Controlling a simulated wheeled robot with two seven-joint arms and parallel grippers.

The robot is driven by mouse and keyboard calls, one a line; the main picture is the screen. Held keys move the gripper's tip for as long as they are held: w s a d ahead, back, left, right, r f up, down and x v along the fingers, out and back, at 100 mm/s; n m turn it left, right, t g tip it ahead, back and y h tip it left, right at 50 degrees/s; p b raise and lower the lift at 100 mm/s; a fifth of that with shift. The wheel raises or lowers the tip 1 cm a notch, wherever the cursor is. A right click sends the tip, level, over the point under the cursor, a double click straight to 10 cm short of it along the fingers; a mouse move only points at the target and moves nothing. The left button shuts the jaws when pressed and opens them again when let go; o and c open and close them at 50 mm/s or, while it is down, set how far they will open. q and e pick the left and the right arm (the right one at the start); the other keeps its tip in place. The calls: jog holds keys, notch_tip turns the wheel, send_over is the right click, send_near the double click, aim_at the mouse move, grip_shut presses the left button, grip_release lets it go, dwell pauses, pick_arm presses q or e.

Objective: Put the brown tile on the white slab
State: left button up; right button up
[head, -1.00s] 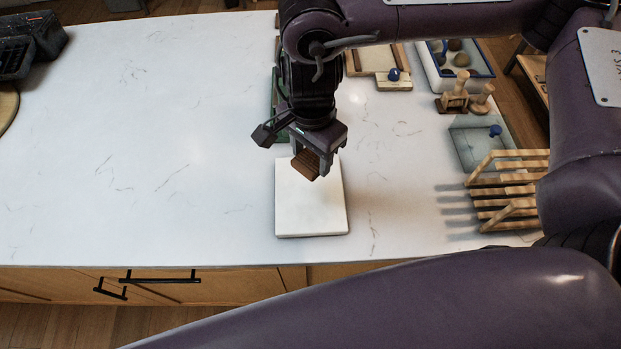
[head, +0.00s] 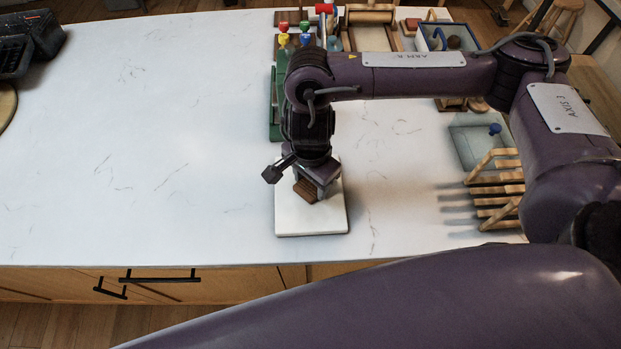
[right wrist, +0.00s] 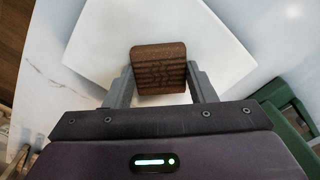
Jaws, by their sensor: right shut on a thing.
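The brown tile (head: 306,190) is a small ridged block between the fingers of my right gripper (head: 316,194). In the right wrist view the tile (right wrist: 158,68) sits between the two grey fingers (right wrist: 162,88), which are shut on it. The white slab (head: 312,222) lies flat on the counter under the gripper; it also shows in the right wrist view (right wrist: 110,35). The tile is over the slab's area, low down. I cannot tell whether it touches the slab. My left gripper is not in view.

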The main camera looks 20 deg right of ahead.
aim_at(311, 186)
jog(key=shift+f, duration=0.1)
jog(key=shift+f, duration=0.15)
jog(key=o, duration=1)
notch_tip(311, 186, up, 12)
jog(key=shift+r+b, duration=0.25)
jog(key=shift+b, duration=0.2)
